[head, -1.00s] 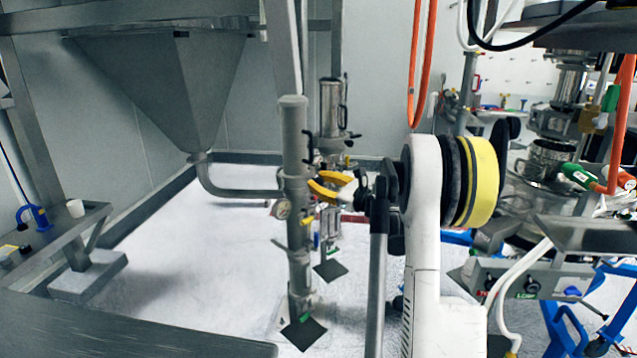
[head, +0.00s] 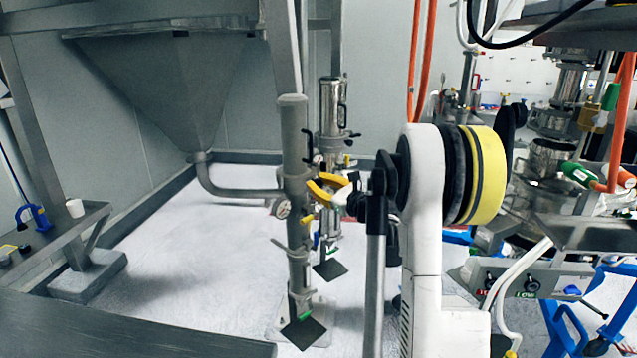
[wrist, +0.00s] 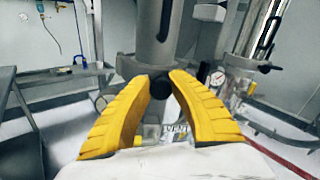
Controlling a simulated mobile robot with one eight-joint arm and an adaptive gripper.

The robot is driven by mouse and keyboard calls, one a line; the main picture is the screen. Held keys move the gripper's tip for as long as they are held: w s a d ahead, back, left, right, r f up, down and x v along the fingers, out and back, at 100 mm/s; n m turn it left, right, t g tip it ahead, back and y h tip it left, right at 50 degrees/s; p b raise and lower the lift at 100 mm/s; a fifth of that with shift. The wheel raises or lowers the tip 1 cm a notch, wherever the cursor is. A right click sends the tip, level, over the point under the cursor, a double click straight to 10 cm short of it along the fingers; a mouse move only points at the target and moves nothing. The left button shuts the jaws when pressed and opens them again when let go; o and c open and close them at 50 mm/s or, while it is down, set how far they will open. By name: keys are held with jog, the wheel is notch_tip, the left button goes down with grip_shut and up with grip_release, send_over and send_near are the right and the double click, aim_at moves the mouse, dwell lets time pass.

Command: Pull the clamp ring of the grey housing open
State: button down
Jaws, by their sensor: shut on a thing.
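The grey housing (head: 294,140) is an upright grey pipe-like column in the middle of the head view. Its lower part fills the top centre of the wrist view (wrist: 157,35). A grey clamp ring (wrist: 128,66) runs round it, with a dark round knob (wrist: 160,86) at its front. My gripper (head: 310,188) has yellow fingers and reaches the column from the right. In the wrist view my gripper (wrist: 160,80) has its fingertips on both sides of the knob, shut on it. The fingers hide part of the ring, so I cannot tell how far it is open.
A shiny steel cylinder (head: 332,108) stands behind the column. A large hopper (head: 165,85) and a bench (head: 55,240) are at the left. White floor between them is clear.

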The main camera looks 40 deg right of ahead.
jog(key=shift+s+a+m+h, duration=0.3)
jog(key=shift+a+m+h, duration=0.2)
jog(key=shift+h, duration=0.3)
jog(key=shift+s+a+m+h, duration=0.25)
jog(key=shift+a+m+h, duration=0.25)
jog(key=shift+h, duration=0.3)
jog(key=w+a+m+g+h+b, duration=0.1)
jog(key=w+a+m+g+h, duration=0.1)
jog(key=a+m+g+h, duration=1.1)
jog(key=shift+a+m+g+h, duration=0.35)
jog(key=shift+m+g+h, duration=0.4)
jog(key=shift+g, duration=1.15)
jog(key=shift+w+r, duration=0.1)
jog(key=shift+w, duration=0.05)
jog(key=c, duration=1.2)
grip_release()
jog(key=shift+a, duration=0.15)
